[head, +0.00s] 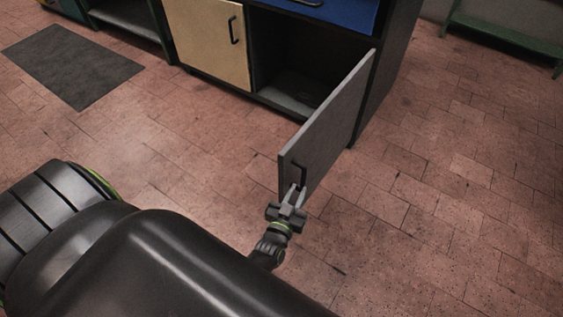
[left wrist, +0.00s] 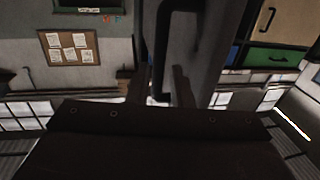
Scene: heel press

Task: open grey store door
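The grey store door (head: 328,128) stands swung far out from the cabinet, and the dark opening (head: 297,88) behind it shows. A dark bar handle (head: 301,172) sits near the door's free edge. My left gripper (head: 296,190) is at the lower end of this handle, with its fingers to either side of it. In the left wrist view the door (left wrist: 205,45) and the dark handle (left wrist: 165,50) show close ahead, with the handle's end between the fingers. Whether the fingers press on the handle cannot be told. My right gripper is not in view.
A cream door (head: 208,42) beside the opening is closed. A blue drawer front (head: 325,10) is above. A dark mat (head: 72,65) lies on the tiled floor at the left. A green bench (head: 505,33) stands at the back right. The floor right of the door is clear.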

